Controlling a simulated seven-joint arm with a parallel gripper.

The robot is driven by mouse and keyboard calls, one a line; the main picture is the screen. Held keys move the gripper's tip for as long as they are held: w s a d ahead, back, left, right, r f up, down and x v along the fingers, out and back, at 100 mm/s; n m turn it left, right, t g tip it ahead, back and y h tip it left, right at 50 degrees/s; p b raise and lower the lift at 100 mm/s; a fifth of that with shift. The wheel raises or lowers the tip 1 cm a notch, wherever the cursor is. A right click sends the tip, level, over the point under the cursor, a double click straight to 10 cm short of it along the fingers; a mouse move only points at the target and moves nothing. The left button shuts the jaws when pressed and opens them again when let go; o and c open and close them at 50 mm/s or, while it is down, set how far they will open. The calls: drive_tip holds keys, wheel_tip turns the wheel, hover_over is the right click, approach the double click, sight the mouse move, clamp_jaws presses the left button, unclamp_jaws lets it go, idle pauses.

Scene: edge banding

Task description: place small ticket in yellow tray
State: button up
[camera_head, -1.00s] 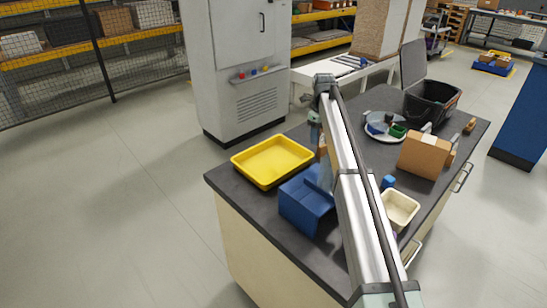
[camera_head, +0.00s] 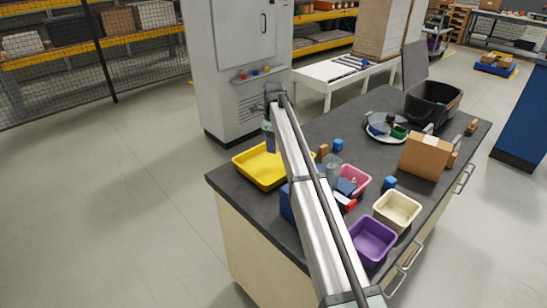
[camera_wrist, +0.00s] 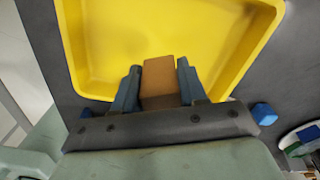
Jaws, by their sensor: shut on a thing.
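The yellow tray (camera_head: 250,168) lies at the left end of the dark table, partly hidden behind my arm in the head view. It fills most of the wrist view (camera_wrist: 205,25), and its floor looks empty there. My gripper (camera_wrist: 158,82) is shut on a small brown block-like piece (camera_wrist: 160,72), held between its two blue-grey fingers. The piece appears in front of the tray's near part. I cannot tell its height above the tray or confirm that it is the small ticket. In the head view my gripper (camera_head: 269,142) points down over the tray; the piece is not distinguishable.
Right of my arm are a pink tray (camera_head: 362,172), a purple bin (camera_head: 373,240) and a cream bin (camera_head: 397,208). A cardboard box (camera_head: 425,154) and black crate (camera_head: 433,100) are farther right.

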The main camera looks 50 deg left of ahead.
sight(273, 164)
drive_tip(key=shift+f, duration=3.2)
drive_tip(key=shift+f, duration=0.2)
drive_tip(key=o, duration=1)
wheel_tip(273, 164, up, 12)
drive_tip(key=shift+r, duration=0.2)
